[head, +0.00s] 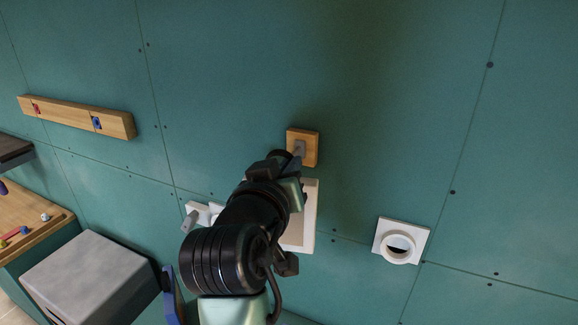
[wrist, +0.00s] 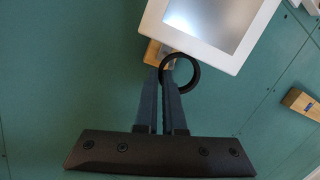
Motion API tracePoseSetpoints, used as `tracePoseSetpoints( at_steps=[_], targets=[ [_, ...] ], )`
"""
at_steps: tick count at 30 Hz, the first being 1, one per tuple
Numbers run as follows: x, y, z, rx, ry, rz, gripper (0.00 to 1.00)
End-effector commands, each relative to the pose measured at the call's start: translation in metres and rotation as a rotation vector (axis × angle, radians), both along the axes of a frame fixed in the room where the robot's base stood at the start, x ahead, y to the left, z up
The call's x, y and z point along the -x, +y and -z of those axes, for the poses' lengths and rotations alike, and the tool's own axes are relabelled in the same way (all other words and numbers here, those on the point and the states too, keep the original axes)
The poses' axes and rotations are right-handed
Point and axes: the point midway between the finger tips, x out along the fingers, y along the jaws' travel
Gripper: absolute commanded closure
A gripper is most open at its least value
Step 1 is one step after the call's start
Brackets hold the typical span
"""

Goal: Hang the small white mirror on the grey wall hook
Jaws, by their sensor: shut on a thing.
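The small white mirror (wrist: 240,50) has a pale frame, a grey face and a black ring (wrist: 196,80) at its edge. My gripper (wrist: 168,75) is shut on this ring in the wrist view. In the head view the mirror (head: 309,216) is partly hidden behind my arm, in front of the wall. The grey wall hook (head: 299,148) sits on a square wooden plate (head: 311,150), just above the mirror and my gripper. The wooden plate (wrist: 152,50) also shows behind the fingers in the wrist view. I cannot tell whether ring and hook touch.
A white plate with a grey peg (head: 190,220) is on the wall left of my arm. A white round socket (head: 399,244) is at the lower right. A wooden rail (head: 75,117) is at the left, above a grey box (head: 90,270) and a wooden worktop (head: 35,212).

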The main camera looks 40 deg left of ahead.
Motion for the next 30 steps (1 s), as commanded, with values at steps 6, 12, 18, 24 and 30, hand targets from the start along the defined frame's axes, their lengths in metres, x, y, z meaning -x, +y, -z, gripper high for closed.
tracePoseSetpoints(
  at_steps=[6, 12, 18, 24, 30],
  targets=[
    [-0.007, 0.002, -0.002, -0.002, -0.004, 0.0, 1.0],
    [-0.014, 0.004, -0.002, -0.001, -0.004, 0.0, 1.0],
    [-0.022, 0.005, -0.002, -0.002, -0.004, 0.0, 1.0],
    [-0.03, 0.007, -0.002, -0.002, -0.004, 0.001, 1.0],
    [-0.038, 0.009, -0.002, -0.001, -0.003, 0.0, 1.0]
  ],
)
